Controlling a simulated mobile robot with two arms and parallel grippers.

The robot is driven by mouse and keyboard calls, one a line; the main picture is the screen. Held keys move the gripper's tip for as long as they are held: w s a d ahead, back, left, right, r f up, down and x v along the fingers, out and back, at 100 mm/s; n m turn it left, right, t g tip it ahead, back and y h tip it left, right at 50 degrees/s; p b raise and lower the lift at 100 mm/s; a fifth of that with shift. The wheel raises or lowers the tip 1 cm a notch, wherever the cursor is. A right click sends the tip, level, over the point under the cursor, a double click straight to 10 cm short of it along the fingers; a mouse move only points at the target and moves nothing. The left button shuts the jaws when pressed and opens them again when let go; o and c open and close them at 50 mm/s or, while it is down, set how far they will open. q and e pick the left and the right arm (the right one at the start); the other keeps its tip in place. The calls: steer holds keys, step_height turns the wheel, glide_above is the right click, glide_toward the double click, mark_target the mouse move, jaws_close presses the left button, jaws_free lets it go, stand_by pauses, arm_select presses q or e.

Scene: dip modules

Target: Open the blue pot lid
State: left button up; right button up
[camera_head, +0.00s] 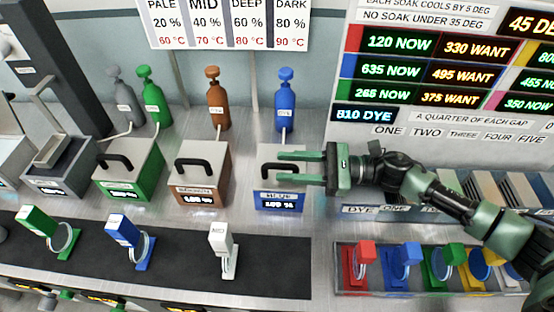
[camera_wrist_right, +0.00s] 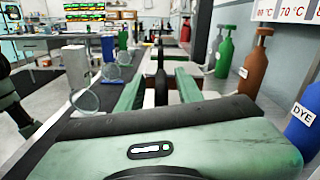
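The blue pot (camera_head: 280,201) stands at the right end of the row of pots, its pale lid (camera_head: 268,153) in place. The black lid handle (camera_head: 284,170) is partly hidden by my right gripper (camera_head: 291,168), which reaches in from the right. Its two green fingers are apart, one on each side of the handle. In the right wrist view, the dark handle (camera_wrist_right: 160,86) shows between the open fingers (camera_wrist_right: 160,92); I cannot tell whether they touch it. My left gripper is not in view.
Brown (camera_head: 201,172), green (camera_head: 129,170) and grey (camera_head: 63,163) pots stand to the left. A blue dye bottle (camera_head: 285,100) stands behind the blue pot. A dark mat (camera_head: 180,262) with several coloured dippers lies in front. A tray (camera_head: 430,293) of coloured tools is at front right.

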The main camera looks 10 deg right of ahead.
mark_target(277, 164)
steer(key=shift+w+a+p, duration=0.2)
steer(key=shift+a, duration=0.55)
steer(key=shift+w+a+p, duration=0.15)
steer(key=shift+w+a, duration=0.05)
steer(key=shift+a, duration=0.5)
jaws_close()
stand_by(0.3)
